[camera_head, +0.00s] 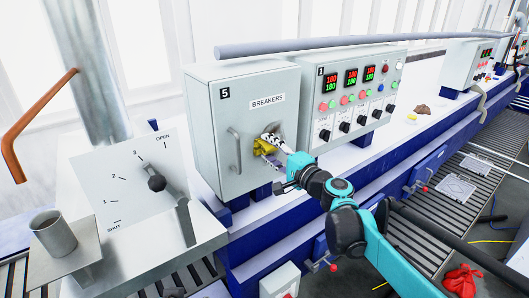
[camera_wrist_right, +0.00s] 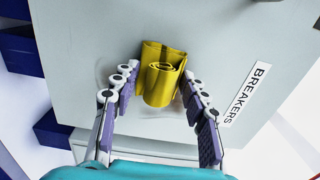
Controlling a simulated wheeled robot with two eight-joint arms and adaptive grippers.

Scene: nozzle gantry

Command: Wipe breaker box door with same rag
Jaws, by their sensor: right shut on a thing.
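The breaker box (camera_head: 215,150) is a grey cabinet marked 5 and BREAKERS, its door closed, with a bar handle (camera_head: 233,150) at the door's left side. My right gripper (camera_head: 266,146) is in front of the right part of the door. It is shut on a yellow rag (camera_head: 264,146). In the right wrist view the folded, rolled rag (camera_wrist_right: 163,75) sits between the two fingers of the gripper (camera_wrist_right: 160,88), against or very close to the door face (camera_wrist_right: 90,30). The BREAKERS label (camera_wrist_right: 247,95) is to the right there. My left gripper is not in view.
A control panel (camera_head: 352,95) with red and green displays and knobs adjoins the box on the right. A grey pipe (camera_head: 310,45) runs above both. A lever plate (camera_head: 120,185) and metal cup (camera_head: 53,232) stand at left. A red cloth-like bundle (camera_head: 462,280) lies at lower right.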

